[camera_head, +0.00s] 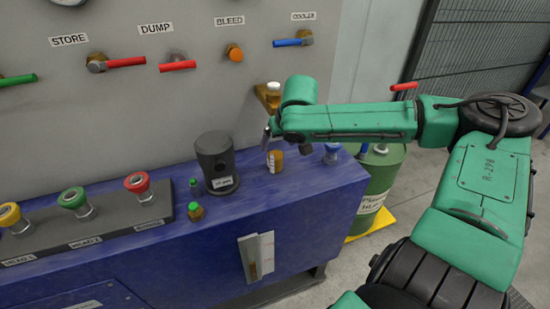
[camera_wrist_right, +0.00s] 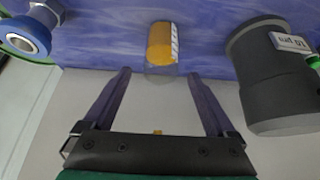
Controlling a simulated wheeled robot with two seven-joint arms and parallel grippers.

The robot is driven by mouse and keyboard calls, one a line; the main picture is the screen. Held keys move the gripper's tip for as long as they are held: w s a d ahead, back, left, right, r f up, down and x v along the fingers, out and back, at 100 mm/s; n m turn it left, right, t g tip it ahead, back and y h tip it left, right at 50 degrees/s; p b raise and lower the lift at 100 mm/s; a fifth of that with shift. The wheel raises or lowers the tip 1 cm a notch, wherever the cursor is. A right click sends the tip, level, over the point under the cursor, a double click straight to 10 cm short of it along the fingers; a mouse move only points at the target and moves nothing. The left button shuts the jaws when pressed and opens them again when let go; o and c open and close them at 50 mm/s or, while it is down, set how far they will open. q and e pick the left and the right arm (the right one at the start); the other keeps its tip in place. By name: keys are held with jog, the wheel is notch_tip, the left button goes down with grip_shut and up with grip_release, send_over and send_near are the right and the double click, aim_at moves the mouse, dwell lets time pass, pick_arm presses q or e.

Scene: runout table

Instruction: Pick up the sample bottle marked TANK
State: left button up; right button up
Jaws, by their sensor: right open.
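An amber bottle (camera_head: 276,161) with a pale label stands on the blue table top, near its right end. Its label is too small to read, so I cannot tell if it says TANK. My right gripper (camera_head: 268,138) is beside the upper part of this bottle in the head view. In the right wrist view the right gripper (camera_wrist_right: 159,74) is open and empty, and the amber bottle (camera_wrist_right: 160,43) lies just beyond and between its fingertips. My left gripper is not in view.
A dark grey cylinder (camera_head: 214,160) stands left of the bottle; it also shows in the right wrist view (camera_wrist_right: 268,75). A blue fitting (camera_head: 331,153) is to the right. Small green-capped bottles (camera_head: 196,211) and a button box (camera_head: 110,217) are further left. A green drum (camera_head: 379,180) stands beyond the table.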

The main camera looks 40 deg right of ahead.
aim_at(275, 151)
jog(key=shift+w+d+f, duration=0.1)
jog(key=shift+w+f, duration=0.1)
jog(key=shift+f, duration=0.45)
jog(key=x, duration=0.4)
jog(key=shift+s, duration=0.15)
jog(key=shift+w+f, duration=0.25)
jog(key=shift+s+r, duration=0.1)
jog(key=c, duration=0.4)
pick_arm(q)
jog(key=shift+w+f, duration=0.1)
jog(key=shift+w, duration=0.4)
pick_arm(e)
jog(key=c, duration=1)
